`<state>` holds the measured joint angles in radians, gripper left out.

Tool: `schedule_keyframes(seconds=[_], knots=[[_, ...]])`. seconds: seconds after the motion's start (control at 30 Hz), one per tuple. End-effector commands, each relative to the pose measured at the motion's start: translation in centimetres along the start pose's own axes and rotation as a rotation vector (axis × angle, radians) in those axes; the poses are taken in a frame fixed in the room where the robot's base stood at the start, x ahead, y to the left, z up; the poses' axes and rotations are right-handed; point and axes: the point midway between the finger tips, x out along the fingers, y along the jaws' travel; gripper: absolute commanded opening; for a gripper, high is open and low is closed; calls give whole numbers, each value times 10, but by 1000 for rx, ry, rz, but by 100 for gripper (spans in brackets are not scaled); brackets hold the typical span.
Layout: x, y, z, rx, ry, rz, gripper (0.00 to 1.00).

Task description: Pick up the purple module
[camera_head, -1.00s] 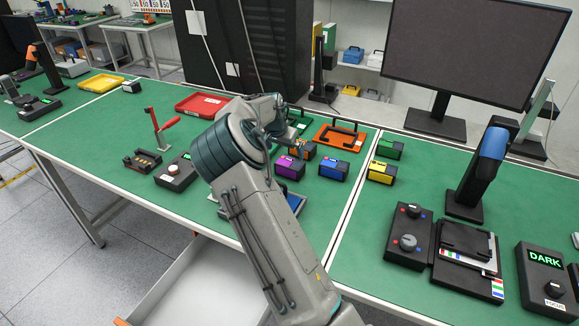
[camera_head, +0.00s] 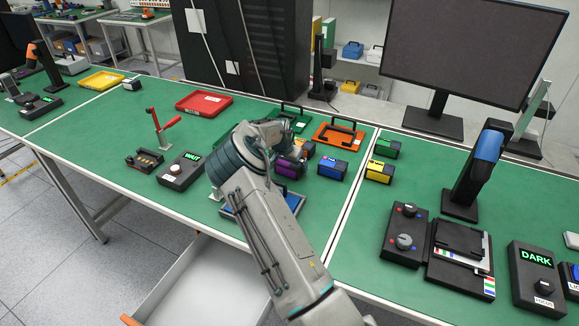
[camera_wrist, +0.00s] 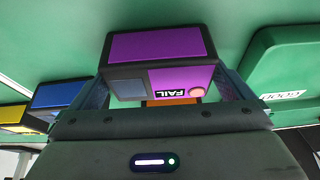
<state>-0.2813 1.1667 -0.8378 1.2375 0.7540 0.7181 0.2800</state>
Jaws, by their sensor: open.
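The purple module (camera_head: 290,168) sits on the green table, partly hidden by my arm in the head view. In the wrist view, the purple module (camera_wrist: 160,47) shows a purple top face and a front face with a grey screen, a FAIL label and a round button. My gripper (camera_wrist: 163,88) is open, with one finger near each side of the module's front. I cannot tell whether either finger touches it. In the head view, my arm hides most of the gripper.
A blue module (camera_head: 333,168) stands right of the purple one, with yellow (camera_head: 379,173) and green (camera_head: 388,148) modules beyond. An orange module (camera_head: 308,148) is close behind. An orange tray (camera_head: 338,136), green tray (camera_wrist: 293,70) and red tray (camera_head: 204,103) lie farther back.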

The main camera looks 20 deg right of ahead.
Motion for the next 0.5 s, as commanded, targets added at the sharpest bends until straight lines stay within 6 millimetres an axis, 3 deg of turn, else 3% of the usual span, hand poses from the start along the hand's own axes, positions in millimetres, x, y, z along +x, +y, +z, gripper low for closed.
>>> schedule_keyframes(seconds=[0.13,0.27,0.5], knots=[[0,0,0,0,0,0,100],[0,0,0,0,0,0,64],[-1,0,0,0,0,-1,63]])
